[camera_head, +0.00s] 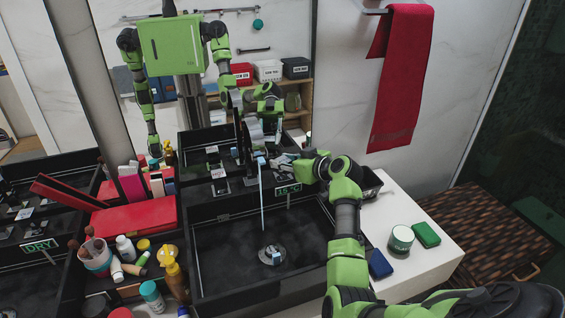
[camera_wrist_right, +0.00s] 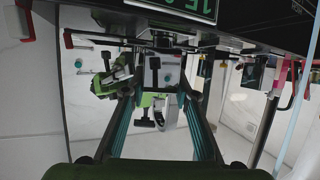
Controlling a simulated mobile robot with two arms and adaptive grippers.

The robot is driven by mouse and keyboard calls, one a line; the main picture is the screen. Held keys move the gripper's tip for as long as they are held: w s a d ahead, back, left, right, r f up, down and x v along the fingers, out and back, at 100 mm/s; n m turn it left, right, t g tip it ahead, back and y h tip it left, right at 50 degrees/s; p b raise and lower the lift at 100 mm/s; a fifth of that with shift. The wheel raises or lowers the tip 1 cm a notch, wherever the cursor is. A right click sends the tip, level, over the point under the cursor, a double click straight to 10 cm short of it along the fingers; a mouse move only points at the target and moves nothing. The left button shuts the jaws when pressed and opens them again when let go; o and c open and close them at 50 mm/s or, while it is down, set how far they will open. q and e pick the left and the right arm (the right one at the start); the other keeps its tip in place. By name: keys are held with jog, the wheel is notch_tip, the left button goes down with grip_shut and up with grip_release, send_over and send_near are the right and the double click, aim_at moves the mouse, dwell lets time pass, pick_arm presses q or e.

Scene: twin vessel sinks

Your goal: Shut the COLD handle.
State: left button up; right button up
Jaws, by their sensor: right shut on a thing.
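A faucet (camera_head: 262,161) with a light blue tip stands behind the right basin, and a thin stream of water (camera_head: 263,200) falls from it into the basin. My right gripper (camera_head: 285,163) is at the back rim, just right of the stream, shut on the COLD handle, which is mostly hidden by the fingers. In the right wrist view, upside down, the two fingers of my right gripper (camera_wrist_right: 162,72) reach towards the faucet fittings. The handle's label cannot be read. My left gripper is seen only as a reflection in the mirror.
Bottles and a red box (camera_head: 135,217) crowd the left side. A mirror is behind.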

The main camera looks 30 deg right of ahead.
jog(key=m+h+p, duration=0.1)
jog(key=p, duration=0.1)
jog(key=m+h+p, duration=0.2)
jog(key=shift+r+h, duration=0.2)
jog(key=shift+h, duration=0.1)
jog(key=shift+f+m+h+p, duration=0.2)
jog(key=shift+m+h+p, duration=0.4)
jog(key=shift+p, duration=0.2)
jog(key=o, duration=1.1)
jog(key=v, duration=1.2)
jog(key=shift+r, duration=0.1)
